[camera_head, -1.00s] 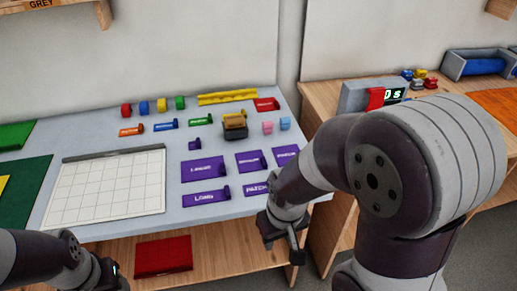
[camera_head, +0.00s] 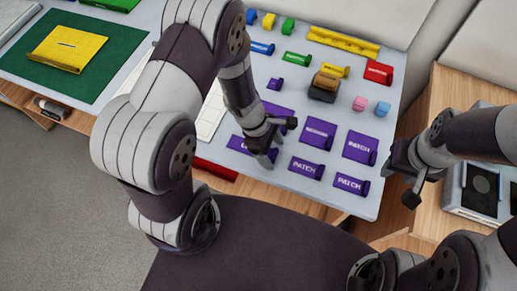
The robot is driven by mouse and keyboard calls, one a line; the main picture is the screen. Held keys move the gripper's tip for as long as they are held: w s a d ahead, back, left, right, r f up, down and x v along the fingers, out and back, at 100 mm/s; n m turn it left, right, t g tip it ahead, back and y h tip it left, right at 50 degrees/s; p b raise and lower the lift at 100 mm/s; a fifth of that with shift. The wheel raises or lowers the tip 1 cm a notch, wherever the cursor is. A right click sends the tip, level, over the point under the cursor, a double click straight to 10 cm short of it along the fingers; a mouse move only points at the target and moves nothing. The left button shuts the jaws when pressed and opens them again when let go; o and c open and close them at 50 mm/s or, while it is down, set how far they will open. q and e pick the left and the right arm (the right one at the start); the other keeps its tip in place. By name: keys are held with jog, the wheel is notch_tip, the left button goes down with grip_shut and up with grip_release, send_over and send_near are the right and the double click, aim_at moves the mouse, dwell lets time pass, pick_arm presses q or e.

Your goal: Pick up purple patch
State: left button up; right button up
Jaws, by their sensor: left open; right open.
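Several purple pieces lie on the grey table top. Three of them read PATCH: one at the front (camera_head: 305,168), one at the front right (camera_head: 351,184) and one behind them (camera_head: 360,148). Another purple piece (camera_head: 318,133) lies to their left, its label unclear. My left gripper (camera_head: 281,142) is open over the left purple pieces (camera_head: 277,115) and (camera_head: 239,145), partly hiding them. It is left of the front patch. My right gripper (camera_head: 399,184) is open and empty, just right of the table's right edge, beside the patches.
A black and tan stack (camera_head: 325,86), a red piece (camera_head: 379,72), a pink block (camera_head: 359,104) and a blue block (camera_head: 381,109) stand behind the patches. A yellow bar (camera_head: 343,41) lies at the back. A green mat (camera_head: 107,75) holds a yellow piece (camera_head: 67,49) at left.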

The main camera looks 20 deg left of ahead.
pick_arm(q)
jog(key=shift+w+d+f, duration=0.1)
jog(key=shift+d+f, duration=0.1)
jog(key=shift+f, duration=0.05)
jog(key=c, duration=1.1)
